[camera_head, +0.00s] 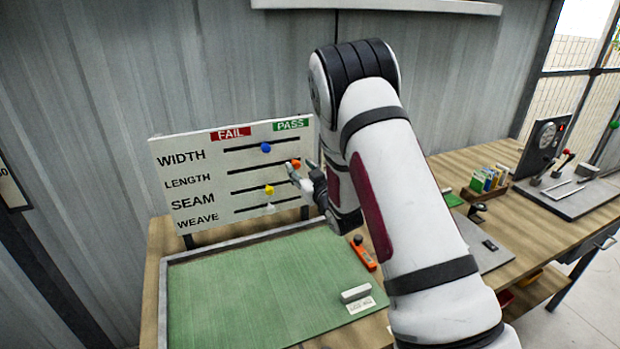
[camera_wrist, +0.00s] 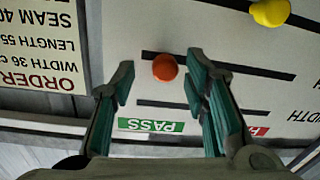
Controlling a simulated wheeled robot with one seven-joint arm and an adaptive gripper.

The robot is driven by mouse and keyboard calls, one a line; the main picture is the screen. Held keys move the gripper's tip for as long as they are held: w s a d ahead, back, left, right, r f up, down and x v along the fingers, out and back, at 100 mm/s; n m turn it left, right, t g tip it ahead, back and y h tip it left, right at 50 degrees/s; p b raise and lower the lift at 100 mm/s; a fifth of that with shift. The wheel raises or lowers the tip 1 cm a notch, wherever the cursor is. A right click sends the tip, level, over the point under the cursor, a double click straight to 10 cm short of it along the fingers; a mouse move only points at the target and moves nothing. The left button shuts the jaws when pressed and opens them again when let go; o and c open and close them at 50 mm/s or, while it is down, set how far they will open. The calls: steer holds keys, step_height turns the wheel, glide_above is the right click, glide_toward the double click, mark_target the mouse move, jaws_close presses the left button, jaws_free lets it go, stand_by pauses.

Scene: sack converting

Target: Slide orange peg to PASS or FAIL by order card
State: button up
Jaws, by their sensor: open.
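The white board (camera_head: 185,150) has rows WIDTH, LENGTH, SEAM and WEAVE, with a red FAIL label (camera_head: 231,133) at left and a green PASS label (camera_head: 290,125) at right. The orange peg (camera_head: 296,163) is in the LENGTH slot, toward its PASS end. My gripper (camera_head: 304,175) is open at the board, just below the peg in the head view. In the wrist view, which is upside down, the orange peg (camera_wrist: 165,68) appears between the open fingers; contact cannot be told. Part of the order card (camera_wrist: 40,45) reads "LENGTH 55", its edge cut off.
The blue peg (camera_head: 265,147) is in the WIDTH slot, the yellow peg (camera_head: 269,190) in SEAM and the white peg (camera_head: 270,208) in WEAVE. A green mat (camera_head: 250,290) lies below the board. An orange-handled tool (camera_head: 363,253) and a pale block (camera_head: 355,293) lie near my arm.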

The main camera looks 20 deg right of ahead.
steer(key=s, duration=1.1)
steer(key=shift+d, duration=0.3)
steer(key=shift+w, duration=0.1)
steer(key=s+a+r+m+g+h, duration=0.2)
steer(key=s+r+g, duration=0.4)
steer(key=r, duration=0.7)
steer(key=s+a+r+g, duration=0.1)
steer(key=s+a+g, duration=0.1)
steer(key=s, duration=0.7)
steer(key=s+a+r+g, duration=0.1)
steer(key=s+a+g, duration=0.1)
steer(key=s, duration=0.8)
steer(key=s+a+r+g+y, duration=0.1)
steer(key=s+a+r+g, duration=0.1)
steer(key=s, duration=0.7)
steer(key=shift+s+a, duration=0.25)
steer(key=shift+a, duration=0.6)
